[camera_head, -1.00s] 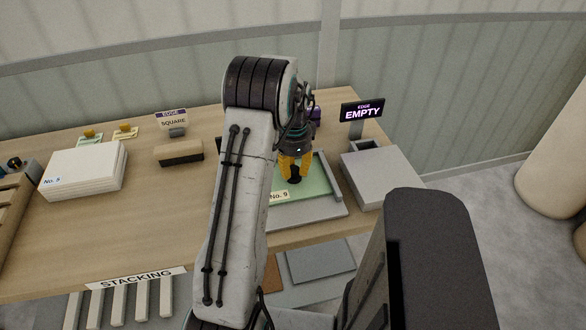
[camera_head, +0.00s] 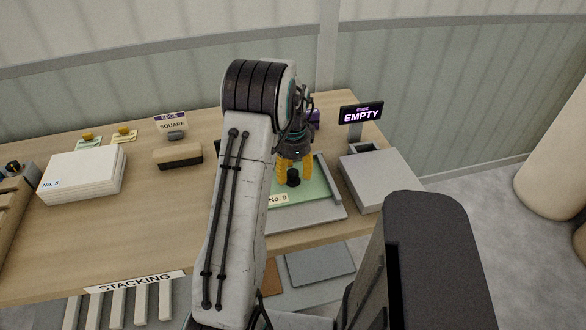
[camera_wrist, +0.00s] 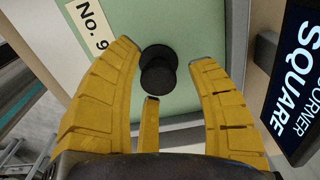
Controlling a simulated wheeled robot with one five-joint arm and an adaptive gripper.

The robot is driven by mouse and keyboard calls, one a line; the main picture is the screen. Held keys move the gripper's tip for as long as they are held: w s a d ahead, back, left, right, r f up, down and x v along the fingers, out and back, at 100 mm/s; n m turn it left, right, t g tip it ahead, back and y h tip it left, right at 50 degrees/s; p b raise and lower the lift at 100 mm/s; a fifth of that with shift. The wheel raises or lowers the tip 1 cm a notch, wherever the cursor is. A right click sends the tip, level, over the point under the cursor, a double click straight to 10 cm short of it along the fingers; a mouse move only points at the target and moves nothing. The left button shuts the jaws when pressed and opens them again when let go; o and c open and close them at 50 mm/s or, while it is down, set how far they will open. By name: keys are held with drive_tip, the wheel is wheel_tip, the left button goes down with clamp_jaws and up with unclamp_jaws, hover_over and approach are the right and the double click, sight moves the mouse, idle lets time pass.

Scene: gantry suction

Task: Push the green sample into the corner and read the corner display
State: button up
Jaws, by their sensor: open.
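The green sample (camera_head: 315,186) is a flat sheet labelled "No. 9" with a black knob (camera_head: 293,178). It lies in a grey tray (camera_head: 315,215) with raised edges. The sample (camera_wrist: 190,22) and knob (camera_wrist: 158,72) also show in the wrist view, close to the tray's raised wall (camera_wrist: 237,45). My gripper (camera_head: 295,171) is open, its yellow fingers spread around the knob with gaps. A corner display (camera_wrist: 295,85) reads "CORNER SQUARE" in the wrist view. My arm hides the sample's left part in the head view.
An edge display (camera_head: 361,113) reads "EDGE EMPTY" behind a grey box (camera_head: 385,180). The left front of the table (camera_head: 130,235) is clear.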

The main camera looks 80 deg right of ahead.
wheel_tip(320, 180, up, 12)
idle(0.6)
